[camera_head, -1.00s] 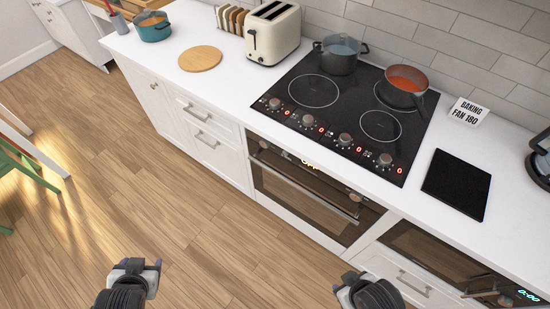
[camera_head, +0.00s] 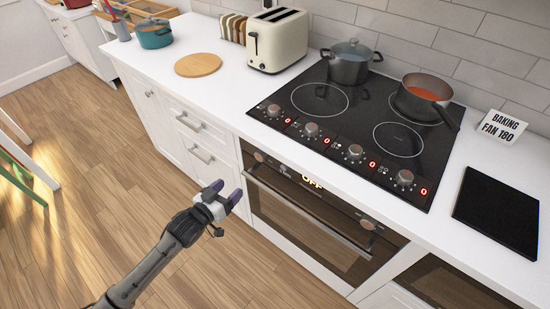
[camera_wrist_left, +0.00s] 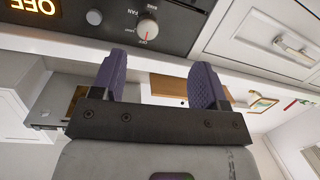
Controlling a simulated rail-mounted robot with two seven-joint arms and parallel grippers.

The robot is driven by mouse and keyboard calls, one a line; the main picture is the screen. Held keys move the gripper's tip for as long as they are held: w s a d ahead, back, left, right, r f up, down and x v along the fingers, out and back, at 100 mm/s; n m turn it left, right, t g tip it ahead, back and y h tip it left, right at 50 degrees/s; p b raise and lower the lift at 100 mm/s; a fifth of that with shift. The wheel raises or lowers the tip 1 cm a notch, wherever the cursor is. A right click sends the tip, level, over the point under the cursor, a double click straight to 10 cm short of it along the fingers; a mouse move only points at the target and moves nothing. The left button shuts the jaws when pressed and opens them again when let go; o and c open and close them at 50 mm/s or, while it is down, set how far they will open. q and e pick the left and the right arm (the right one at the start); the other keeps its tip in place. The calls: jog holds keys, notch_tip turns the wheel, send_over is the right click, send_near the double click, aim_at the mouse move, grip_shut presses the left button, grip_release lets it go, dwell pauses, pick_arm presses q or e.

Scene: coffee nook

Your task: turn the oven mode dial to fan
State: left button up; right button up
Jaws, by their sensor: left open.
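The oven (camera_head: 310,215) is set under the counter, and its display reads OFF. The mode dial, a round silver knob, sits at the left end of its panel (camera_head: 259,157). In the left wrist view the dial (camera_wrist_left: 147,28) shows large beyond the fingertips, with its red mark at the OFF label and a FAN label beside it. My left gripper (camera_head: 226,191) is open and empty, its purple fingers in front of the drawers, left of and below the dial, apart from it. The fingers also show in the left wrist view (camera_wrist_left: 158,78). My right gripper is out of view.
A second oven knob (camera_head: 367,224) sits at the panel's right end, and the oven handle (camera_head: 300,215) runs below. The hob (camera_head: 350,115) above has several knobs and two pots. A sign (camera_head: 501,127) reads BAKING FAN 180. The floor (camera_head: 90,190) is clear around my arm.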

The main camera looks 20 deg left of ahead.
aim_at(258, 157)
pick_arm(q)
jog(key=shift+n+t+h, duration=0.5)
jog(key=shift+t, duration=0.1)
jog(key=b+x, duration=0.1)
jog(key=x, duration=0.3)
jog(key=r+b+x, duration=0.1)
jog(key=x, duration=0.3)
jog(key=r+b+x, duration=0.1)
jog(key=b+x, duration=0.1)
jog(key=x, duration=0.2)
jog(key=shift+s+d, duration=0.15)
jog(key=shift+d, duration=0.05)
jog(key=shift+x, duration=0.95)
jog(key=shift+r, duration=0.1)
jog(key=shift+c, duration=0.4)
